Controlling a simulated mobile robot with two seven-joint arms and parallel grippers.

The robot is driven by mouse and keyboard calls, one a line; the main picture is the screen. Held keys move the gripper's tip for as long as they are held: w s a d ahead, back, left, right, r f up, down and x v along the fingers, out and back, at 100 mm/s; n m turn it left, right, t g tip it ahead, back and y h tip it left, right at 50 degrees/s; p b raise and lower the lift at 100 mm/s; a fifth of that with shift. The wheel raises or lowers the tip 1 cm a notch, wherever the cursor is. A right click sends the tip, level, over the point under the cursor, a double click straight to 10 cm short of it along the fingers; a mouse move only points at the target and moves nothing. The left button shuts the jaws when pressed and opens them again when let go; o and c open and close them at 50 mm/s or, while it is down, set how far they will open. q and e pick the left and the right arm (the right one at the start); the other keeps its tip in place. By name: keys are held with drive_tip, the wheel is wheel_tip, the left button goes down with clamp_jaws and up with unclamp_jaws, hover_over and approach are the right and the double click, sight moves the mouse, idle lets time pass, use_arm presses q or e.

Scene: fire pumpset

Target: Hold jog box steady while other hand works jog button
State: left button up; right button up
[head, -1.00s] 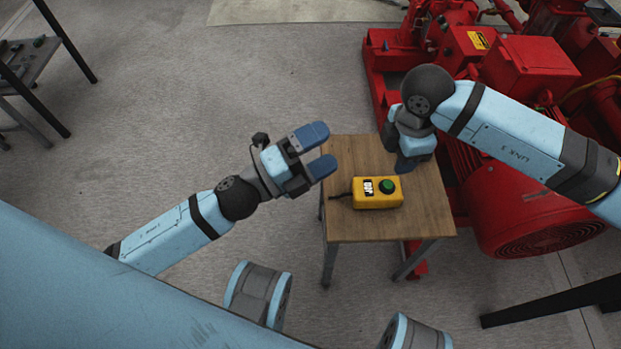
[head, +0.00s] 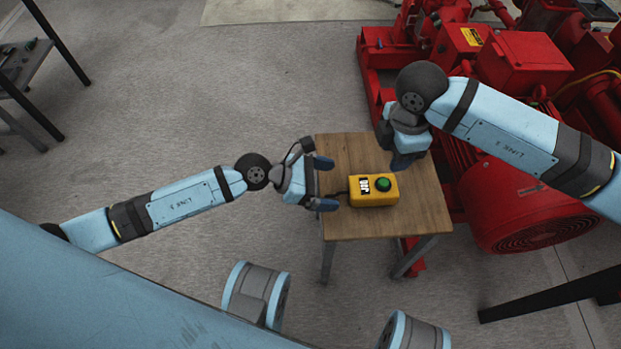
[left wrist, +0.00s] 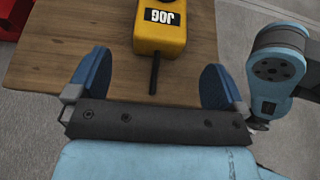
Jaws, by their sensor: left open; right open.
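The yellow jog box (head: 373,198) lies on a small wooden table. Its green jog button (head: 383,185) is on top at the right end, beside a JOG label. In the left wrist view the jog box (left wrist: 160,35) shows its label end and a black cable stub between my fingers. My left gripper (head: 328,184) is open at the table's left edge, its fingers pointing at the cable end and apart from the box. My right gripper (head: 404,163) is above the table, behind the box and near the button; its fingertips are partly hidden.
The wooden table (head: 400,222) has bare room in front of and around the box. A red pump set (head: 510,190) stands close at the table's right and back. A dark bench (head: 22,72) stands at the far left. Grey floor is open on the left.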

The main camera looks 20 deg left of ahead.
sight(362, 190)
use_arm(q)
drive_tip(key=x, duration=0.9)
drive_tip(key=shift+c, duration=0.2)
drive_tip(key=c, duration=1.1)
drive_tip(key=shift+c, duration=0.2)
use_arm(e)
clamp_jaws()
idle(0.7)
